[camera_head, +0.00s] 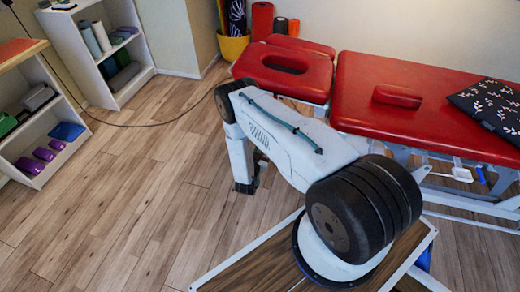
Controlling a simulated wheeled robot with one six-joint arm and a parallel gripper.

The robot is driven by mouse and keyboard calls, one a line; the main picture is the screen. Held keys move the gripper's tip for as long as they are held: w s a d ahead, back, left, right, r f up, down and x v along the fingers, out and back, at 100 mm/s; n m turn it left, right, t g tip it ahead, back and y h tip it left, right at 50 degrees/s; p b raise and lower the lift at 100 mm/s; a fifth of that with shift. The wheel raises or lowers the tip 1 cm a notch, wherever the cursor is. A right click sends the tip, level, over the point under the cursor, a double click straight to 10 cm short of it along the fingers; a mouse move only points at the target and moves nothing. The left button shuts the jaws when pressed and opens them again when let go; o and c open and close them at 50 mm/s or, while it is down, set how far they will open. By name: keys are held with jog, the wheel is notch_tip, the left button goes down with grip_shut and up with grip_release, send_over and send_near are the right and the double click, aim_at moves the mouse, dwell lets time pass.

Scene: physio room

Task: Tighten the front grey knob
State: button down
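I cannot make out any grey knob in this view. The red treatment table (430,92) stands at the upper right on a pale grey frame (470,200). Its separate head section (284,70) with an oval face opening is at its left end. My arm crosses the middle of the view, in front of part of the table and its frame. Its far part bends down beside the table's left end.
A dark patterned cushion (490,107) and a small red pad (398,96) lie on the table. White shelves (108,45) stand at the upper left, another shelf unit (28,120) at the left edge. A yellow pot (233,46) stands at the wall. The wooden floor at left is clear apart from a thin cable.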

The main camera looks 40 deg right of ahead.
jog(key=m, duration=0.4)
jog(key=shift+s+f, duration=0.1)
jog(key=m, duration=0.4)
jog(key=shift+d, duration=0.1)
jog(key=m, duration=0.4)
jog(key=shift+s+f, duration=0.1)
jog(key=shift+f, duration=0.05)
jog(key=shift+f+m, duration=0.1)
jog(key=shift+m, duration=2)
jog(key=c, duration=1.4)
grip_release()
